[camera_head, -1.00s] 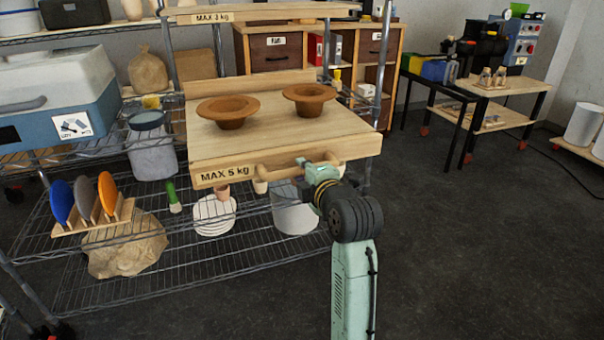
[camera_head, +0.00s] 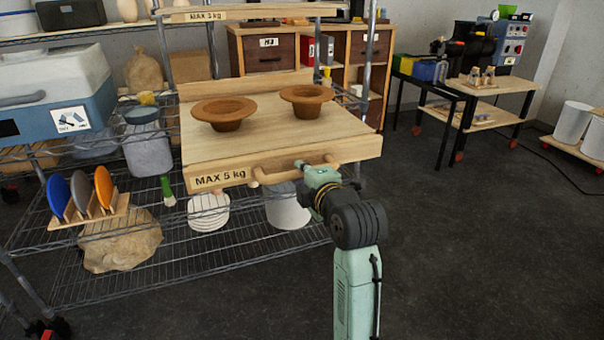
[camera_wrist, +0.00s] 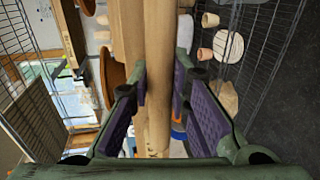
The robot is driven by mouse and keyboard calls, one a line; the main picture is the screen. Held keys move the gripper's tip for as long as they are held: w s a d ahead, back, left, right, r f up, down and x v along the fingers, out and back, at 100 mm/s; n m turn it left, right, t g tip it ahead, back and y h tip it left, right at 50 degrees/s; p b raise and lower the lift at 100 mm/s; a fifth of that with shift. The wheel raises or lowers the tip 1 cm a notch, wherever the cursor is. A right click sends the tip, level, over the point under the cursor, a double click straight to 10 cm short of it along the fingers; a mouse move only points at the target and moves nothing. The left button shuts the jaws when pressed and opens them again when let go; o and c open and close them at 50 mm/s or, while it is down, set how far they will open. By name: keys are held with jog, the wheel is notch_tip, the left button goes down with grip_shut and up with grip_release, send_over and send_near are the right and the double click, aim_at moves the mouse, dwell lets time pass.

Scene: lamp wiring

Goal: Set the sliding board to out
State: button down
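The sliding board (camera_head: 270,138) is a pale wooden board marked "MAX 5 kg" on its front edge, on the wire rack. It sticks out from the rack toward me and bears two brown bowls, a left one (camera_head: 224,112) and a right one (camera_head: 307,99). A round wooden handle (camera_head: 280,175) runs along its front; it also shows in the wrist view (camera_wrist: 158,120). My gripper (camera_head: 310,172) is at the right part of the handle. In the wrist view its purple pads lie on both sides of the handle, closed on it.
An upper board (camera_head: 250,12) marked "MAX 3 kg" is above.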

jog(key=c, duration=1.8)
grip_release()
jog(key=shift+s+d, duration=0.1)
jog(key=shift+s, duration=0.15)
jog(key=o, duration=0.3)
jog(key=v, duration=1.2)
